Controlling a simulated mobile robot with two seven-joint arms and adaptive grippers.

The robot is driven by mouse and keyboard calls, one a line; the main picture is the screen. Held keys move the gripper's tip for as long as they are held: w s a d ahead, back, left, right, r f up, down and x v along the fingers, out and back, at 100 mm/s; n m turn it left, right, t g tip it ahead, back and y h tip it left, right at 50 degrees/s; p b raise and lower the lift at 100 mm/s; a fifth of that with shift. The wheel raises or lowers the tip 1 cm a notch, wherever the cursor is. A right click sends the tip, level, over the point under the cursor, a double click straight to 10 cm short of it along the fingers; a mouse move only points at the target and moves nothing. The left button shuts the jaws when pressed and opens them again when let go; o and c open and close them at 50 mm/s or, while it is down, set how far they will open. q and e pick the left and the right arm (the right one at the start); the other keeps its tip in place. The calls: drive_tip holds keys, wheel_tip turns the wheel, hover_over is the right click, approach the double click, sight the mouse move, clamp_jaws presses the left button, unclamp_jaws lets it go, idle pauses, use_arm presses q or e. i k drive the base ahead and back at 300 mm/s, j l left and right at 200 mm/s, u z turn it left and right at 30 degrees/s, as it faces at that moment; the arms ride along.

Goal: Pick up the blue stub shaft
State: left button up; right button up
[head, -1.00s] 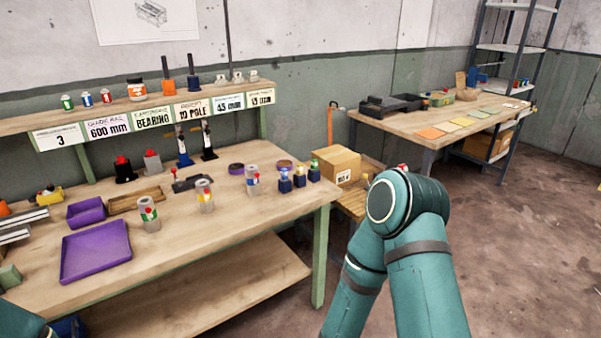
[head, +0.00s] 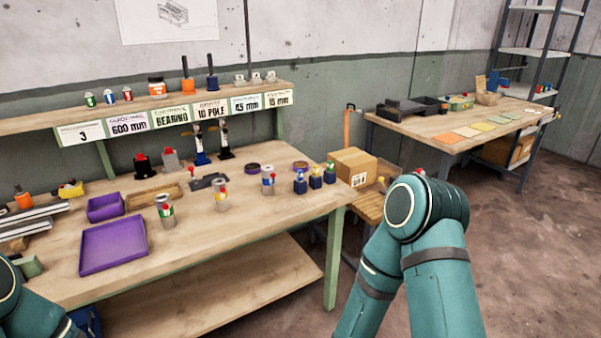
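A blue piece with a thin dark shaft standing up from it (head: 211,82) is on the raised shelf at the back of the workbench. It looks like the blue stub shaft. It stands upright beside a similar orange piece (head: 187,86). Another upright piece with a blue base (head: 201,158) stands below, on the bench top; I cannot tell exactly what it is. Neither of my grippers is in view. Only links of my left arm show at the bottom left and of my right arm at the lower right, apart from the bench objects.
The workbench (head: 255,225) carries a purple tray (head: 113,247), a smaller purple bin (head: 105,207), grey cylinders (head: 221,197) and small blue-based parts (head: 315,179). The shelf (head: 70,129) has labels along its front. A cardboard box (head: 353,167) stands right of the bench.

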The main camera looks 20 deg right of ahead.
sight(299, 179)
drive_tip(key=u, duration=0.5)
drive_tip(key=i+l+u, duration=0.1)
drive_tip(key=l+u, duration=0.6)
drive_tip(key=l, duration=0.2)
drive_tip(key=l+u, duration=0.3)
drive_tip(key=l, duration=1.65)
